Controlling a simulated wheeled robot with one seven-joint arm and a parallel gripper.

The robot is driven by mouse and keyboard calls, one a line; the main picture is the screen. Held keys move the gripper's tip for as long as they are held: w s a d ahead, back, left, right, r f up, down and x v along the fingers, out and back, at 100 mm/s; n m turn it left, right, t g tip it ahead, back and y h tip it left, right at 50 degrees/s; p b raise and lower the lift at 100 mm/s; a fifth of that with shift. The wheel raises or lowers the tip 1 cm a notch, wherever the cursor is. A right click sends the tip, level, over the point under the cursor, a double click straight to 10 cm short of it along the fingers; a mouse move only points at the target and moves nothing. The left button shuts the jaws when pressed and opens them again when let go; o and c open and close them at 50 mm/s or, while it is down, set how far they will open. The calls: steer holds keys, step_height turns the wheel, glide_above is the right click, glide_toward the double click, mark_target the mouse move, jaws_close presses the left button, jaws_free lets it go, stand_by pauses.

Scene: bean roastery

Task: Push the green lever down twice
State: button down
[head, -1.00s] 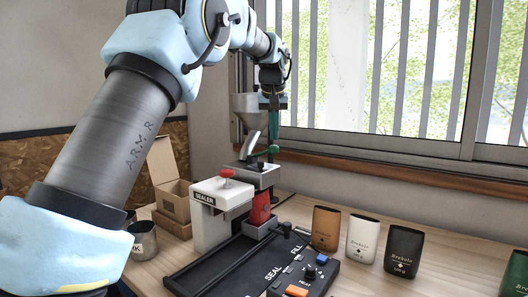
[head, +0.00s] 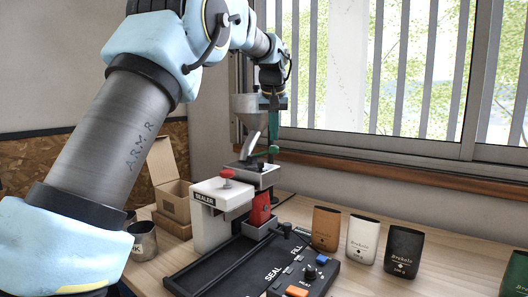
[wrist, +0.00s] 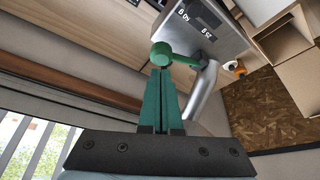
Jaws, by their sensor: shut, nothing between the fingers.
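The green lever has a round knob (head: 273,149) at its end and sticks out to the right from the dispenser below the metal hopper (head: 247,105). My gripper (head: 273,138) points straight down above the knob, its green fingers shut together and empty. In the wrist view the fingertips (wrist: 160,72) lie right at the edge of the knob (wrist: 161,54). I cannot tell whether they touch it or stop just short. The lever's arm (wrist: 184,60) runs from the knob to the grey dispenser body (wrist: 208,35).
The white sealer (head: 210,215) with a red knob stands in front of the dispenser, with a red pouch (head: 261,210) beside it. A control panel (head: 305,275) is in front. Orange (head: 326,228), white (head: 363,238) and black (head: 403,251) pouches stand at right. A cardboard box (head: 172,200) is at left.

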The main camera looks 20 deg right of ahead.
steer(key=shift+f, duration=0.15)
stand_by(0.5)
steer(key=shift+f+b, duration=1.45)
steer(key=shift+f, duration=0.7)
steer(key=shift+r, duration=0.2)
step_height(320, 180, up, 6)
steer(key=p, duration=0.6)
steer(key=shift+f, duration=0.1)
stand_by(1.1)
